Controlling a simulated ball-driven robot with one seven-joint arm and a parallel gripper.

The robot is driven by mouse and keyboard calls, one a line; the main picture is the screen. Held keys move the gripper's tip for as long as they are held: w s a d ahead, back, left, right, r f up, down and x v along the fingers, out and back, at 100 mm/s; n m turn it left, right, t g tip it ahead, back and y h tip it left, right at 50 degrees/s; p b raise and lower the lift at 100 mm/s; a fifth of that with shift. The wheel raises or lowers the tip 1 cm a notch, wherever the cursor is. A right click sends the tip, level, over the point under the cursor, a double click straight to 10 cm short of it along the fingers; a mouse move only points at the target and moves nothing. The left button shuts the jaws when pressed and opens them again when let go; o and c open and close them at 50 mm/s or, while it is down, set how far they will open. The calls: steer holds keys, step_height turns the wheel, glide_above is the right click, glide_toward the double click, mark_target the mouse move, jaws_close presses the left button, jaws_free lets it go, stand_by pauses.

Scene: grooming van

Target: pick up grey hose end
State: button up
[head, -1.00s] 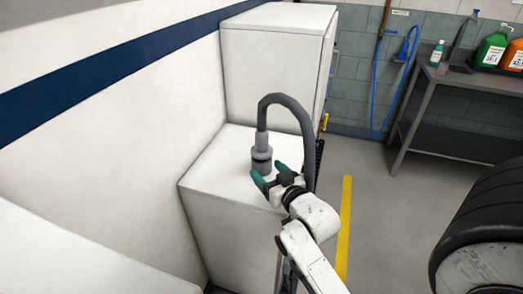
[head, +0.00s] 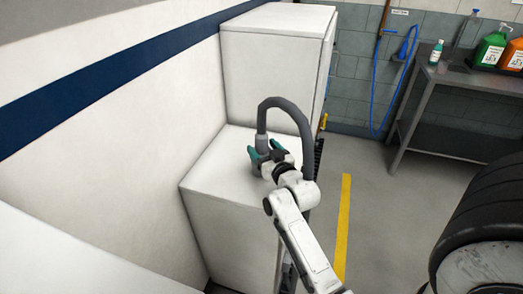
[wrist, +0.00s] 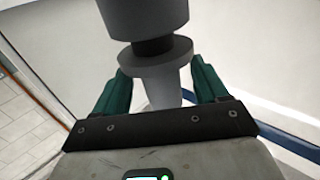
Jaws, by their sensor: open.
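The grey hose end (head: 262,142) stands upright on the low white cabinet, its lower part largely hidden behind my gripper in the head view. Its grey hose (head: 287,103) arches up and over to the right. In the wrist view the hose end (wrist: 153,66) shows a wide grey body, a dark band, a flange and a narrower lower part. My gripper (head: 265,151) is open, with green fingertips. In the wrist view its fingers (wrist: 160,84) are on both sides of the hose end around the flange, with a small gap visible on each side.
The low white cabinet (head: 215,165) stands against the white wall. A taller white cabinet (head: 270,65) is behind it. A grey metal table (head: 460,82) with bottles is at the back right. A black tyre (head: 485,205) is at the right. Floor is clear between.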

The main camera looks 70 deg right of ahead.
mark_target(261, 132)
steer(key=shift+x, duration=0.8)
steer(key=c, duration=1.3)
steer(key=shift+o, duration=0.2)
step_height(261, 132, up, 10)
steer(key=shift+f, duration=0.1)
steer(key=shift+r+p, duration=1.6)
steer(key=shift+r, duration=0.5)
steer(key=shift+a, duration=0.1)
